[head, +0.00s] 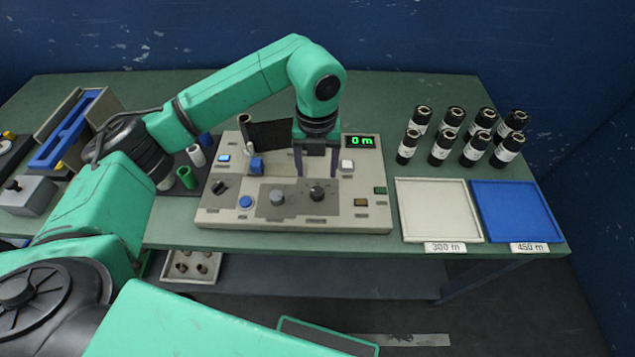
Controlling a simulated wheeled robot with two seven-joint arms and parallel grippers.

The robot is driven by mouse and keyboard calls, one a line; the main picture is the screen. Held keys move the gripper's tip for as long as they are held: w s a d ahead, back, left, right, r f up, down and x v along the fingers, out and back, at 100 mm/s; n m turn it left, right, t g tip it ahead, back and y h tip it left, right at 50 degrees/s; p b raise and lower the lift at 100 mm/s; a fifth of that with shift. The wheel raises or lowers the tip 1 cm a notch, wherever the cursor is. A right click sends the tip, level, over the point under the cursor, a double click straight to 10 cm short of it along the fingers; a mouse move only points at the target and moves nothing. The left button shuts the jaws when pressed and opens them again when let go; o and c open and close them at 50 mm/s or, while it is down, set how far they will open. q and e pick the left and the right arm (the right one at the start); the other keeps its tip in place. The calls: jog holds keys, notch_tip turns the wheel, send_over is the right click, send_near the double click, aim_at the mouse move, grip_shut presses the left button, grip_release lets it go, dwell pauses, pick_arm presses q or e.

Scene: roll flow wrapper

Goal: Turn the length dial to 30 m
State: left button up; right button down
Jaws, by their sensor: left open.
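The grey control panel (236,214) lies on the green bench, with a display (360,142) reading "0 m" in green. A black dial (317,191) and a grey knob (277,197) sit on the dark plate at its front. A black selector (218,187) is at the panel's left. The dial labels are too small to read, so I cannot tell for sure which is the length dial. My left gripper (317,173) points down, open and empty, its fingers just behind and above the black dial. Whether they touch it is unclear. My right gripper is out of view.
Several black rolls with white labels (440,148) stand at the right, behind a white tray (437,210) marked 300 m and a blue tray (517,212) marked 450 m. Green (187,177) and white (196,156) cylinders stand left of the panel.

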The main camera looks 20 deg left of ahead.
aim_at(317, 191)
pick_arm(q)
notch_tip(317, 191, down, 8)
jog(key=shift+r+p, duration=0.1)
jog(key=shift+p, duration=0.45)
jog(key=shift+w, duration=0.1)
grip_shut()
